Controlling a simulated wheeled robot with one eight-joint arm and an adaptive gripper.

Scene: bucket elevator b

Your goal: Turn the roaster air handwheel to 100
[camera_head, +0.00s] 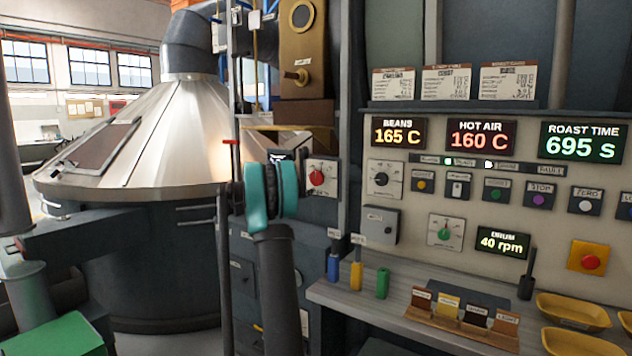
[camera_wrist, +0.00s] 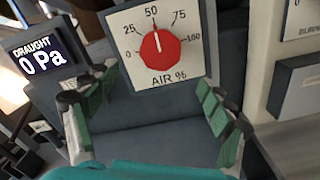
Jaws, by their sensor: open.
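The roaster air handwheel is a round red knob (camera_wrist: 160,48) on a white plate marked AIR % (camera_wrist: 168,78), with a scale from 0 to 100. Its white pointer stands near 50. In the head view the red knob (camera_head: 317,178) shows just right of my teal wrist. My gripper (camera_wrist: 155,95) is open and empty, its green-padded fingers spread wide below the dial plate in the wrist view. The knob lies beyond the fingertips and is not between them. In the head view my wrist hides the fingers.
A draught display (camera_wrist: 42,60) reading 0 Pa is left of the dial. Right of it is the control panel with a dark-knobbed dial (camera_head: 381,179) and a grey box (camera_head: 380,225). A shelf (camera_head: 345,297) with coloured handles juts out below. The metal cone hood (camera_head: 165,135) stands left.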

